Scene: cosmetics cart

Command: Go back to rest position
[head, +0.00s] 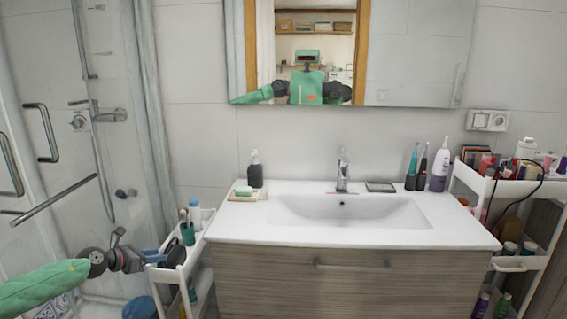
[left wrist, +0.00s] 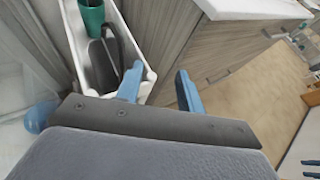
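My left gripper (head: 136,250) is at the lower left in the head view, close to the left edge of a small white cart (head: 193,262). In the left wrist view its two blue fingers (left wrist: 159,84) stand apart with nothing between them. The left finger overlaps the edge of the white cart (left wrist: 150,76) in that picture. A dark object (left wrist: 103,62) and a green cup (left wrist: 91,16) are in the cart's top tray. My right gripper does not show in the head view. Two blue pieces at the lower right edge of the left wrist view may be its fingers, but they are cut off.
A washbasin cabinet (head: 310,277) fills the middle, with a soap bottle (head: 255,170) and toothbrushes (head: 412,168) on top. A fuller cosmetics cart (head: 518,182) stands at the right. A glass shower with metal handles (head: 42,132) is at the left. The floor (left wrist: 262,92) beside the cabinet looks clear.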

